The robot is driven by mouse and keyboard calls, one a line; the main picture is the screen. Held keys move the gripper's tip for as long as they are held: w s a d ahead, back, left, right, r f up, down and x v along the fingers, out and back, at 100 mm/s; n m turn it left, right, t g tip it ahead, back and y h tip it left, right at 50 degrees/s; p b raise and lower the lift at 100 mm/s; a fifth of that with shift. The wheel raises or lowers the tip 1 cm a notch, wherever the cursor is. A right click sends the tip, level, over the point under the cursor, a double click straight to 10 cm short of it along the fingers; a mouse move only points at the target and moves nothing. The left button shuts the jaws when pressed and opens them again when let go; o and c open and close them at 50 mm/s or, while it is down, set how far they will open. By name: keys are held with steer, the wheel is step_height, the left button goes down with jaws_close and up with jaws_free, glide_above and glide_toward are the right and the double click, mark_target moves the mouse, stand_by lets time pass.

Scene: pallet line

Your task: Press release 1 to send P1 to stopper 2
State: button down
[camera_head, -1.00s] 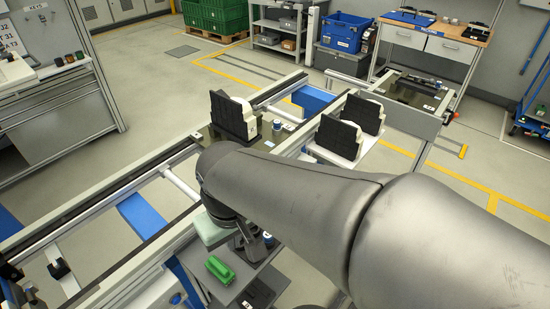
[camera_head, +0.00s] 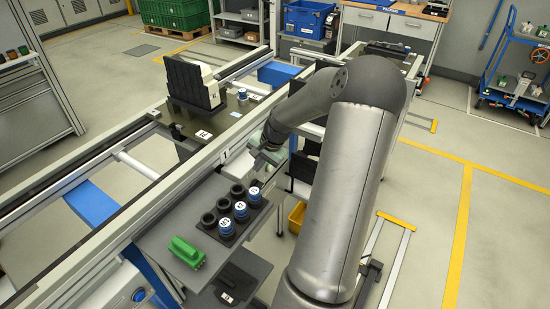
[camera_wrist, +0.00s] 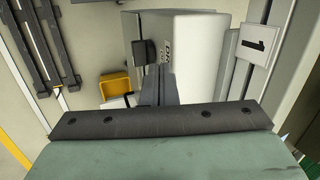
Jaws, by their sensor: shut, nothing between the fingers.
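The pallet (camera_head: 176,124) at the station marked 1 sits on the conveyor and carries a black upright fixture (camera_head: 190,84) with a white part behind it. A small white label lies on its near corner, too small to read surely. My gripper (camera_head: 257,163) is low beside the conveyor's near rail, close to the number 1 plate (camera_head: 224,157). In the wrist view, the shut, empty fingers (camera_wrist: 160,88) point toward a pale box (camera_wrist: 200,50) with a small dark block on its side. The number 1 plate (camera_wrist: 260,43) is right of it. I cannot make out the release button.
A grey shelf (camera_head: 165,222) nearby holds a green block (camera_head: 187,252) and a dark rack (camera_head: 232,214) of several cylinders, some blue. A yellow bin (camera_head: 297,217) stands below my arm. A blue trolley (camera_head: 515,75) stands far right. Open floor lies at right.

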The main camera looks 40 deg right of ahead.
steer(key=s+d+f+m+t+h+b, duration=0.1)
steer(key=s+d+f+m+t+b, duration=0.1)
steer(key=d, duration=0.8)
steer(key=s+d+f+m+t+h+b, duration=0.1)
steer(key=s+d+f+m, duration=0.4)
steer(key=d, duration=0.6)
step_height(320, 180, down, 3)
steer(key=shift+d+r+m+t+b, duration=0.2)
steer(key=shift+d+m+t+b, duration=0.1)
steer(key=shift+m+t+b, duration=0.6)
steer(key=w+a, duration=0.2)
steer(key=w, duration=0.6)
steer(key=shift+w+b, duration=0.25)
steer(key=shift+b, duration=0.1)
steer(key=shift+w, duration=0.15)
steer(key=shift+w, duration=0.3)
